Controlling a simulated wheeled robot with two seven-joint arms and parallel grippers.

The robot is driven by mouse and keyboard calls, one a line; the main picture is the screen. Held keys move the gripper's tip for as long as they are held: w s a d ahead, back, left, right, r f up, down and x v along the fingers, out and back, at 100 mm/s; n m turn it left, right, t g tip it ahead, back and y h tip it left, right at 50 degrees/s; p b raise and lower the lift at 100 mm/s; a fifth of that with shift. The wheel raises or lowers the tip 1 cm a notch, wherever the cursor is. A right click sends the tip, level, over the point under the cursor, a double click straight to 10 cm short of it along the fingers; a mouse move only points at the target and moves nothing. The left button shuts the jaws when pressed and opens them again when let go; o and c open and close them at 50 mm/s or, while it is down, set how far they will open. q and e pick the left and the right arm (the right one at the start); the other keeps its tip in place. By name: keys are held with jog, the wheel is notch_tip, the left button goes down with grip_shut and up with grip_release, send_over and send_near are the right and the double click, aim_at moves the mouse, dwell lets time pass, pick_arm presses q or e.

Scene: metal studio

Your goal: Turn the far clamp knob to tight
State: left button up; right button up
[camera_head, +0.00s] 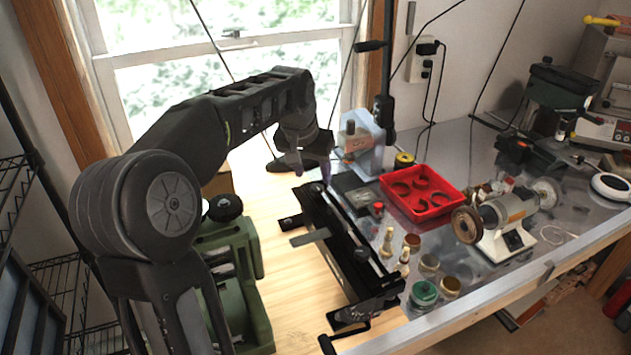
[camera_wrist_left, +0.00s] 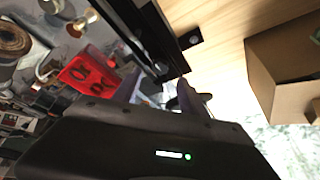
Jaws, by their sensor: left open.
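A long black clamp bar (camera_head: 340,240) lies along the bench edge; it also shows in the wrist view (camera_wrist_left: 140,35). Near its far end a dark plate with a small round knob (camera_head: 288,222) juts out to the left; a similar plate with a round part (camera_wrist_left: 192,38) shows in the wrist view. I cannot tell which way the knob is turned. My left gripper (camera_head: 312,168) points down just above the far end of the bar, its fingers apart with nothing seen between them. The fingertips (camera_wrist_left: 168,92) also show in the wrist view. My right gripper is out of view.
A red tray (camera_head: 447,205) and a blue-grey machine (camera_head: 362,145) stand right of the bar. A bench grinder (camera_head: 505,215) and several small jars and pieces are further right. A green machine (camera_head: 255,245) stands left. An open cardboard box (camera_wrist_left: 265,75) shows in the wrist view.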

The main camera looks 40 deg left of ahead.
aim_at(317, 187)
pick_arm(q)
jog(key=x, duration=0.5)
jog(key=shift+f+p, duration=0.2)
jog(key=shift+p, duration=0.2)
grip_shut()
